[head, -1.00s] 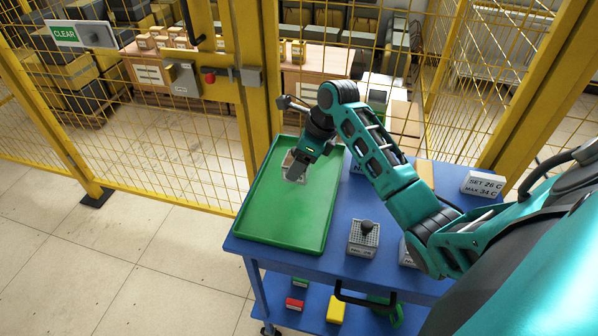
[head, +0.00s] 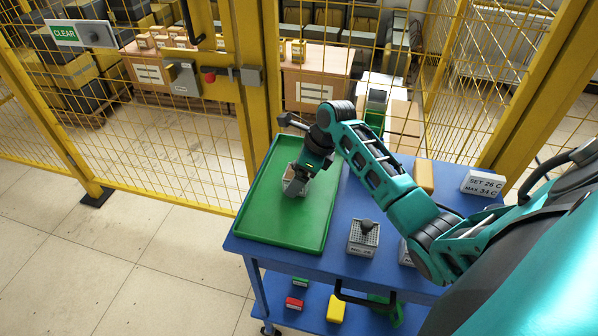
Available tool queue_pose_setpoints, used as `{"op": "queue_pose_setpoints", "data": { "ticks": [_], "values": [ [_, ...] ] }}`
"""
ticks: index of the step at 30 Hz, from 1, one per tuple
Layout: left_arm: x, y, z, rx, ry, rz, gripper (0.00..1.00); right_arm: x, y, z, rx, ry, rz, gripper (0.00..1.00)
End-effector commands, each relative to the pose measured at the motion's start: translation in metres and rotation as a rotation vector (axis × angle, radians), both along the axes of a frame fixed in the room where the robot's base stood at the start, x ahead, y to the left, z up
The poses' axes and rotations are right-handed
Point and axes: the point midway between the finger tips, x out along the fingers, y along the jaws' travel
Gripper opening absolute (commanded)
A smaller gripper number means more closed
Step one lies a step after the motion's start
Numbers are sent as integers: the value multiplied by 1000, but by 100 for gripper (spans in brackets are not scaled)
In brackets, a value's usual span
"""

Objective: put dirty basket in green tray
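The green tray (head: 272,232) lies on the left part of the blue cart top. A small grey basket with brownish contents (head: 290,184) is over the tray's upper right part, partly hidden by my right gripper (head: 296,188). My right gripper points down at this basket and appears shut on it; its fingertips are small and hard to make out. I cannot tell whether the basket touches the tray floor. My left gripper is not in view.
Another grey mesh basket with a dark part in it (head: 363,239) stands on the blue cart (head: 340,215) right of the tray. A second labelled box (head: 406,254) is partly behind my arm. A SET/MAX display (head: 483,184) stands at right. Yellow fencing (head: 180,160) is behind.

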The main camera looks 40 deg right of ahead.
Motion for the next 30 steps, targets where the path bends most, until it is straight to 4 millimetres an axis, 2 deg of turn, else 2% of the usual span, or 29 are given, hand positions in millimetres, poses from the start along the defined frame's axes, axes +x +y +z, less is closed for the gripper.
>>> {"op": "queue_pose_setpoints", "data": {
  "ticks": [7, 11, 24, 30],
  "values": [
    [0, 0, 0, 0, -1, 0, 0, 0, 0, 2, -1, -1, 0, 91],
    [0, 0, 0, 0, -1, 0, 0, -2, -3, 13, 0, -3, 0, 91],
    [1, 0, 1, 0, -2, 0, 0, -28, -25, 95, -2, -4, 0, 91],
    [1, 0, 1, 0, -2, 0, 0, -34, -29, 112, 0, 0, 0, 91]
  ]
}}
